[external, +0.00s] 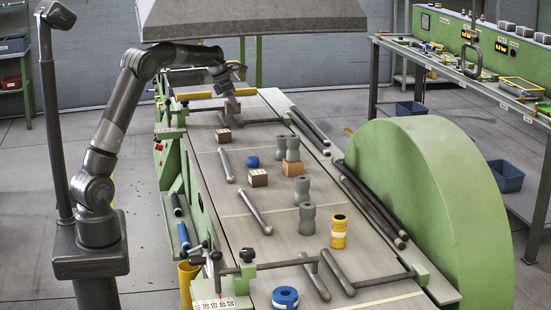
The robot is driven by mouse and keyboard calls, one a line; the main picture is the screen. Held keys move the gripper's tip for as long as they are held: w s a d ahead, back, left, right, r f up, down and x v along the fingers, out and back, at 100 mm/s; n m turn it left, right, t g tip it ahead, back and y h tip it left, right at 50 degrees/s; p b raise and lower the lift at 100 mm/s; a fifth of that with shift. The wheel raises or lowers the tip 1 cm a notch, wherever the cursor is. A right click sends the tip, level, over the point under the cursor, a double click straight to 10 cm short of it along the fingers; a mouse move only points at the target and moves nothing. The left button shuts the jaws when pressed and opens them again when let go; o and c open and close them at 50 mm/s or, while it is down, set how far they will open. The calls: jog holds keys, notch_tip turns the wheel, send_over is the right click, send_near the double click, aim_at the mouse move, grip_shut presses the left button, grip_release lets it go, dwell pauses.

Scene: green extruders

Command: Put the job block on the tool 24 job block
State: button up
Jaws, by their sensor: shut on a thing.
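My gripper (229,94) is at the far end of the bench, pointing down, shut on a small brownish-grey block (232,106). The fingers are small and partly merge with it. A dark block with a pale printed top (223,135) stands on the bench just below it in the picture, apart from it as far as I can see. A similar block (258,178) stands nearer the camera. The labels are too small to tell which is tool 24.
Grey waisted cylinders (307,218), a blue roll (253,162), a yellow roll (339,231) and a blue ring (285,298) stand on the bench (225,210). Grey handles (254,211) lie along it. A grey hood (250,20) hangs above; a green rounded guard (430,200) stands right.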

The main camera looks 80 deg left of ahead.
jog(key=a+f, duration=0.2)
jog(key=a, duration=0.1)
jog(key=s+a+f, duration=0.1)
jog(key=a+f, duration=0.1)
jog(key=a, duration=0.2)
jog(key=s+a+f, duration=0.1)
jog(key=a+f, duration=0.1)
jog(key=a, duration=0.1)
jog(key=shift+a+f, duration=0.2)
jog(key=shift+a, duration=0.05)
jog(key=shift+f, duration=2)
jog(key=shift+f, duration=0.1)
jog(key=o, duration=1)
jog(key=v, duration=1.2)
jog(key=shift+s, duration=0.15)
